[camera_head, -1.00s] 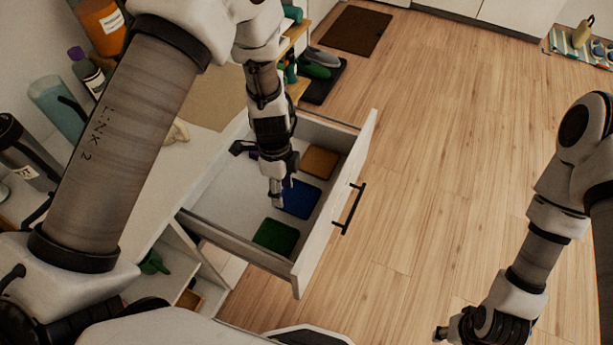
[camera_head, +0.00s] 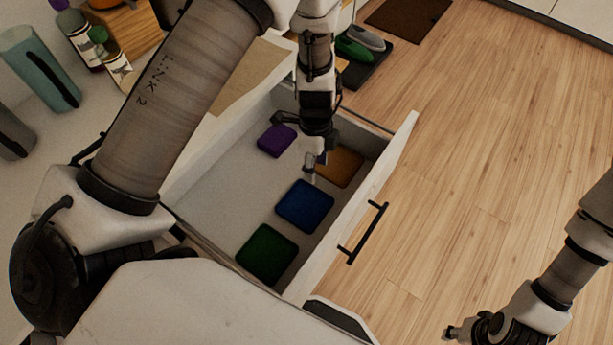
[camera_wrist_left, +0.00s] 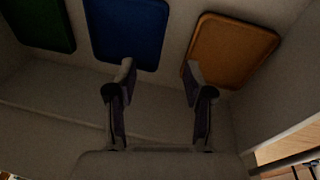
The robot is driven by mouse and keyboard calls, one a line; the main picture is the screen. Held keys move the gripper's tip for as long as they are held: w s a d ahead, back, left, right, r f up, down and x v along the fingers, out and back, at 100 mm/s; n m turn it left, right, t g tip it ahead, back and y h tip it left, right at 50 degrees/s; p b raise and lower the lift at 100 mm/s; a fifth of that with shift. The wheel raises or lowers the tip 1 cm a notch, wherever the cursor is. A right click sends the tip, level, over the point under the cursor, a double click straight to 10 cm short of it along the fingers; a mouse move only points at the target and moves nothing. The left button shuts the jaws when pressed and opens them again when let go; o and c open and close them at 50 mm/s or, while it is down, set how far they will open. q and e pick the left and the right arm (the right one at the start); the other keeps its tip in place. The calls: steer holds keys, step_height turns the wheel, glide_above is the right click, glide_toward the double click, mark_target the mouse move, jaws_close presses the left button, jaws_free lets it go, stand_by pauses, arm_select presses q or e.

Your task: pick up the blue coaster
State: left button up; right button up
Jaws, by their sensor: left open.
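The blue coaster (camera_head: 305,206) lies flat in the open drawer, between a green coaster (camera_head: 267,254) and an orange coaster (camera_head: 340,166). My left gripper (camera_head: 313,162) is over the drawer, just beyond the blue coaster and partly in front of the orange one. In the left wrist view its open, empty fingers (camera_wrist_left: 159,75) point at the drawer floor. There one fingertip overlaps the lower edge of the blue coaster (camera_wrist_left: 127,30), and the other overlaps the left edge of the orange coaster (camera_wrist_left: 232,50). My right gripper (camera_head: 470,332) hangs over the floor at lower right; its jaws are unclear.
A purple coaster (camera_head: 277,140) lies farther back in the drawer. The drawer front (camera_head: 350,215) with its black handle (camera_head: 362,233) and the side walls surround the coasters. Bottles and a teal cup (camera_head: 42,68) stand at upper left.

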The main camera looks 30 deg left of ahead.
mark_target(314, 191)
arm_select(q)
steer(key=f, duration=0.3)
steer(key=s+f+b, duration=0.1)
steer(key=f, duration=0.3)
steer(key=shift+s+d+f, duration=0.15)
steer(key=shift+s+f, duration=0.05)
jaws_close()
